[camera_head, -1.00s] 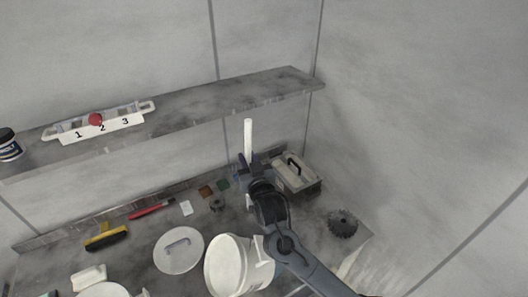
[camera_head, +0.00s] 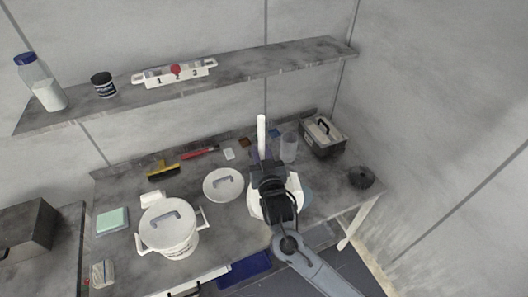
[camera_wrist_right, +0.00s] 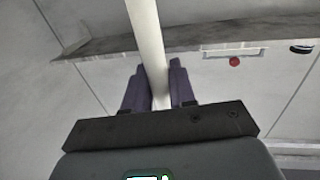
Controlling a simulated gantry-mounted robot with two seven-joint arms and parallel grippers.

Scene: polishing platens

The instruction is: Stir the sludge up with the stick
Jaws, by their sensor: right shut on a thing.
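My right gripper (camera_head: 260,158) is shut on a white stick (camera_head: 261,130), which stands about upright with its upper part above the fingers. In the right wrist view the stick (camera_wrist_right: 147,35) runs up between the two dark fingers (camera_wrist_right: 160,88). A white bucket (camera_head: 256,209) stands under my right gripper and wrist, which hide most of it. I cannot see the sludge or the stick's lower end. A round white lid with a grey handle (camera_head: 215,193) lies on the bench left of this bucket. My left gripper is not in view.
A second bucket (camera_head: 170,245) with its lid on stands at left. A clear container (camera_head: 289,148), a grey handled box (camera_head: 323,140) and a dark round brush (camera_head: 361,178) are at right. A shelf (camera_head: 240,70) runs behind, above the bench.

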